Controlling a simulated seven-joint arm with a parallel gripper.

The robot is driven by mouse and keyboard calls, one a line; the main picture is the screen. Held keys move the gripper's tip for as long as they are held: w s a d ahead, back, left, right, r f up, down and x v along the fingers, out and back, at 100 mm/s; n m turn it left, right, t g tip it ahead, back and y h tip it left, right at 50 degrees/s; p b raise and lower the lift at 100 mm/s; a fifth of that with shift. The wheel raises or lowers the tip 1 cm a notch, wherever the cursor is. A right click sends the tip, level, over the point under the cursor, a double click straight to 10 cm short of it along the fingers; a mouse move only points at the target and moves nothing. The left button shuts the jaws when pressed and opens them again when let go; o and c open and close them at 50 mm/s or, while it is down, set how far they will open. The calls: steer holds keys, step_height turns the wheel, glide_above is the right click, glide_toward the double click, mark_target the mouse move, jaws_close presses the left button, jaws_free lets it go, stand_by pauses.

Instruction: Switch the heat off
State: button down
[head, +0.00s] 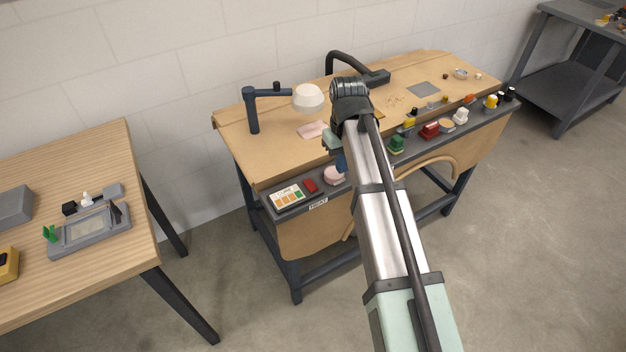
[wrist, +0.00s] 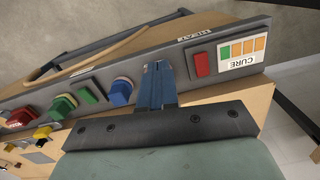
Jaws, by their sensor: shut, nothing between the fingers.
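A red rocker-like switch (head: 310,185) sits on the grey front strip of the workbench, with a white label reading HEAT (head: 318,204) on the strip's front face near it. In the wrist view the red switch (wrist: 202,64) is right of my fingers, beside the card marked CURE (wrist: 242,52). My gripper (head: 341,166) is shut and empty, its blue fingers pointing down at the strip. The fingers also show in the wrist view (wrist: 157,70), apart from the switch. Whether the switch is on or off is too small to tell.
A pink round part (head: 334,176) is close to my fingertips. A blue knob (wrist: 121,92) and green parts (wrist: 62,106) line the strip on the other side. A lamp (head: 308,97) stands behind on the benchtop (head: 275,140). A wooden table (head: 100,165) is at left.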

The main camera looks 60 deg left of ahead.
step_height(320, 180, up, 7)
steer(key=n, duration=0.1)
glide_above(313, 188)
steer(key=shift+y, duration=0.3)
step_height(313, 188, down, 14)
steer(key=shift+r, duration=0.1)
stand_by(0.4)
